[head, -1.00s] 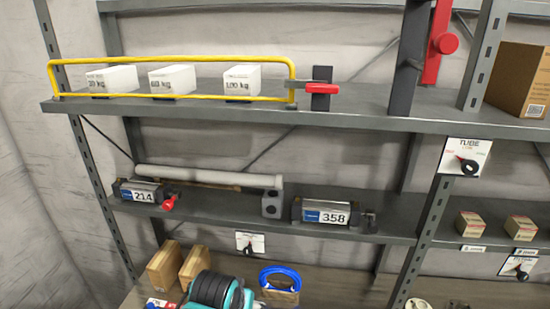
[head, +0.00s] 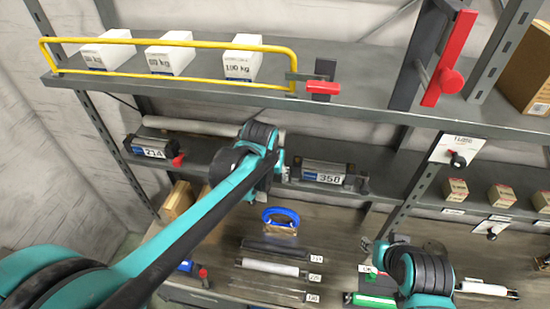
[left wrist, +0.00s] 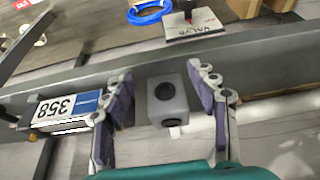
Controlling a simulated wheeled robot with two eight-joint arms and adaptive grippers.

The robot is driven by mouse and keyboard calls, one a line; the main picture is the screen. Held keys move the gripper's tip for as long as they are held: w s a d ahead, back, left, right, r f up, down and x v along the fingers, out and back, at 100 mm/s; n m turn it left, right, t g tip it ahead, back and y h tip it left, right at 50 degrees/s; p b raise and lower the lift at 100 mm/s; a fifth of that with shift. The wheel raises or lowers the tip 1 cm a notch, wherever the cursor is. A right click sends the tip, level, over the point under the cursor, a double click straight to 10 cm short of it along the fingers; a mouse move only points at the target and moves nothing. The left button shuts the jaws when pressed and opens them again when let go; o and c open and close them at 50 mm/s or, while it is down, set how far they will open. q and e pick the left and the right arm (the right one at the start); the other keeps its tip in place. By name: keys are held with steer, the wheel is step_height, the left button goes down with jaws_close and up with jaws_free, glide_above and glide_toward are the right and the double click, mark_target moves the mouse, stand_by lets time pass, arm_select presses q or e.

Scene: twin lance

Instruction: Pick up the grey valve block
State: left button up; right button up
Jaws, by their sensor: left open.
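The fingers are apart, with a visible gap on each side of the block. In the head view my left arm reaches to the middle shelf, and its wrist (head: 262,145) covers the block and the gripper fingers. Part of my right arm (head: 415,270) shows at the lower right; its fingers are not visible.
A unit labelled 358 (head: 325,173) stands close to the block, and one labelled 214 (head: 150,149) is farther left. A pale tube (head: 190,126) lies behind on the shelf. The upper shelf with its yellow rail (head: 170,75) overhangs.

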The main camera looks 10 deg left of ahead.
arm_select(q)
steer(key=w, duration=0.3)
steer(key=shift+w, duration=0.15)
steer(key=w, duration=0.1)
steer(key=w+p, duration=0.1)
steer(key=w, duration=0.2)
steer(key=shift+w+f, duration=0.15)
steer(key=shift+f, duration=0.45)
steer(key=shift+s+r, duration=0.1)
steer(key=shift+s, duration=0.1)
steer(key=c, duration=1.1)
